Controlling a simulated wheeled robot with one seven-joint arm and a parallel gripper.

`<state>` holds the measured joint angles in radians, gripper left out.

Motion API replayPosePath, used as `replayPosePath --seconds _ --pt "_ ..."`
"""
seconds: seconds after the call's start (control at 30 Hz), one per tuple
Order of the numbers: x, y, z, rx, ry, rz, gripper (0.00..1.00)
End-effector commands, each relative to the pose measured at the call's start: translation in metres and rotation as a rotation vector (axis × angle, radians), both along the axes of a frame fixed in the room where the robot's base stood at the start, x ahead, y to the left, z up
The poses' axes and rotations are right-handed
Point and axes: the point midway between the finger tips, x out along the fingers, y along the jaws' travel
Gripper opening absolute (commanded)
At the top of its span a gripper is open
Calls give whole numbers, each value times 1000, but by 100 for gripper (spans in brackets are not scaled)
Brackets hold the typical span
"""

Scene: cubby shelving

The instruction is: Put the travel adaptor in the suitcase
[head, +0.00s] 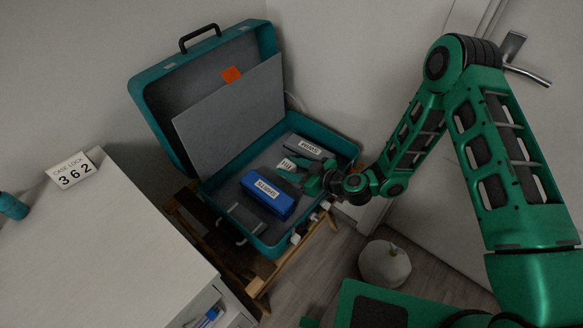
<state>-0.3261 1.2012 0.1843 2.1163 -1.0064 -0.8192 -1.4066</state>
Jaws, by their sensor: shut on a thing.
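The teal suitcase (222,204) stands open on a wooden rack, its lid leaning back against the wall. My gripper (302,178) reaches in from the right, low over the inside of the suitcase, beside a small dark item with a white label (287,164). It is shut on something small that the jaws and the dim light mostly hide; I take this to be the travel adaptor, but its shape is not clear. I cannot tell whether it touches the suitcase's contents.
A blue labelled box (267,194) and a grey labelled box (309,148) lie in the suitcase. A white cabinet (100,245) with a number sign (71,171) stands at left. A round grey object (384,264) is on the floor. A door is at right.

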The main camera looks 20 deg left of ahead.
Motion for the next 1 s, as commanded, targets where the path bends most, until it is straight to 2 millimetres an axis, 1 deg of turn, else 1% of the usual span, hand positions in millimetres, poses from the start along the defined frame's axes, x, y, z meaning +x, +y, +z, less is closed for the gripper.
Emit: replayPosePath --seconds 0.33,0.83,0.87,0.9,0.93,1.0 --pt "0 0 -4 0 -2 -1 17" --pt "-2 -1 -20 -12 1 4 17" --pt "-2 -1 -21 -12 1 4 45" --pt "-2 -1 -21 -13 0 4 54" --pt "-2 -1 -21 -13 1 5 59" --pt "-2 -1 -22 -14 1 5 59"
